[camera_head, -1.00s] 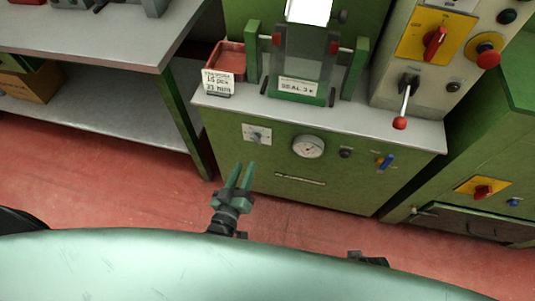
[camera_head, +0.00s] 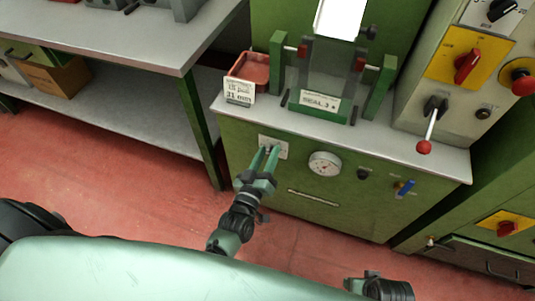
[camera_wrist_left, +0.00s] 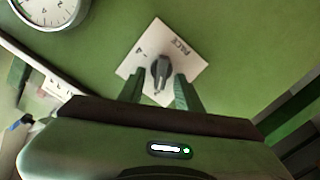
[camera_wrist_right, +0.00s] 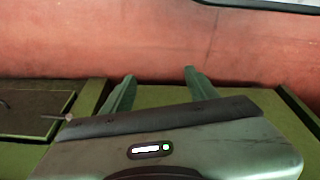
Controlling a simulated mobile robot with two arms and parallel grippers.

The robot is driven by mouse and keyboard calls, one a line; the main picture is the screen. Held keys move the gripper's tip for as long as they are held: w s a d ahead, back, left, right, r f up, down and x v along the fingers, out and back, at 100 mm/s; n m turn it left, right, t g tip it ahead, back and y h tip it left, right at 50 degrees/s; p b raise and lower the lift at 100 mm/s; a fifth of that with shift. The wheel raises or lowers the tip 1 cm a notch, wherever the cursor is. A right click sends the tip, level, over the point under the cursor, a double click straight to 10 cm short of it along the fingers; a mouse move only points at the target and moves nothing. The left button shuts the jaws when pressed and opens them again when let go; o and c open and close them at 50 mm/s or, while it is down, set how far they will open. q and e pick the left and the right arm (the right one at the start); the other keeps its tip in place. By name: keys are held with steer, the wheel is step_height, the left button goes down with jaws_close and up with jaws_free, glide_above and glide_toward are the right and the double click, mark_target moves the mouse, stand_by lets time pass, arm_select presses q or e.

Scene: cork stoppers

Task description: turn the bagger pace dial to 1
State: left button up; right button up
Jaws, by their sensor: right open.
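The pace dial is a dark grey knob (camera_wrist_left: 160,68) on a white square plate (camera_wrist_left: 188,56) fixed to the green machine front. PACE and a mark like a 4 can be read on the plate, turned over in the left wrist view. The plate also shows in the head view (camera_head: 282,147). My left gripper (camera_head: 267,151) is at the dial, its fingers open on either side of the knob, with what looks like a small gap at each side. The fingers partly hide the plate. My right gripper (camera_wrist_right: 159,76) is open and empty, away from the dial.
A workbench (camera_head: 130,40) stands left; red floor is clear between.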

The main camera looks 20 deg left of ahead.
arm_select(q)
jaws_close()
